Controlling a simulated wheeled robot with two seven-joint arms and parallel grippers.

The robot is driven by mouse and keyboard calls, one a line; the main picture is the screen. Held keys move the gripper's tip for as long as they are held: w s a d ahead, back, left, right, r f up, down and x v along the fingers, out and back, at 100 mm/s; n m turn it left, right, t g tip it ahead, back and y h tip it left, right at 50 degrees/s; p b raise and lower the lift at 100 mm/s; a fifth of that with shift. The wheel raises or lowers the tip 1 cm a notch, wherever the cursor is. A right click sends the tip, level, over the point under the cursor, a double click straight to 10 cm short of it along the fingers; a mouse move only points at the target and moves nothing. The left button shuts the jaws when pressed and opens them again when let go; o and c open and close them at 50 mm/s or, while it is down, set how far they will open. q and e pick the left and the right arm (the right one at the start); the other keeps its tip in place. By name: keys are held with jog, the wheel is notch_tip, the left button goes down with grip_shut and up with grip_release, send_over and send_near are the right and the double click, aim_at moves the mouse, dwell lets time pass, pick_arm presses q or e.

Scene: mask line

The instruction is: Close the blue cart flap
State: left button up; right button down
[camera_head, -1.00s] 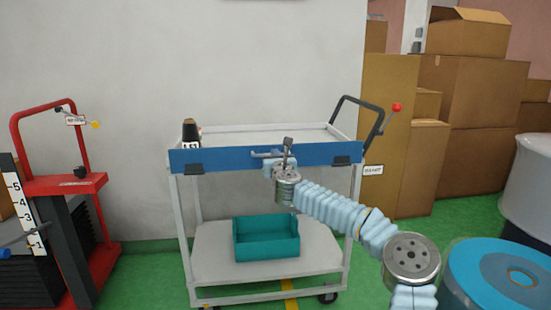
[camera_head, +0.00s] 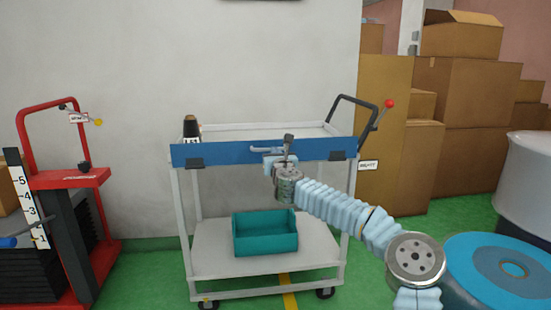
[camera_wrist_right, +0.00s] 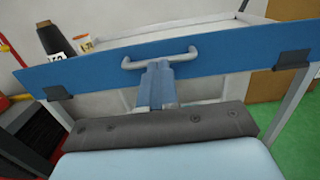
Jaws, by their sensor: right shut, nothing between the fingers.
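The blue flap (camera_head: 225,153) is a long panel along the front top edge of the grey cart (camera_head: 219,265), with dark hinge-like brackets at its lower corners. It looks roughly upright; whether it leans outward I cannot tell. A light grey handle (camera_wrist_right: 160,58) sits on its face. My right gripper (camera_head: 281,160) is in front of the flap by the handle. In the right wrist view its blue fingers (camera_wrist_right: 157,82) are shut and empty, their tips at or just below the handle bar; contact is unclear. My left gripper is not in view.
A teal bin (camera_head: 265,240) sits on the cart's lower shelf. A dark spool (camera_head: 191,128) stands on top at the left. A red lift cart (camera_head: 70,180) is at left, cardboard boxes (camera_head: 460,95) at right, and a blue drum (camera_head: 500,270) at front right.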

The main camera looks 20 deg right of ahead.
jog(key=s+a+r+b, duration=0.1)
jog(key=s+r, duration=0.3)
jog(key=s, duration=0.2)
jog(key=shift+s+a+r, duration=0.2)
jog(key=shift+s+a, duration=0.2)
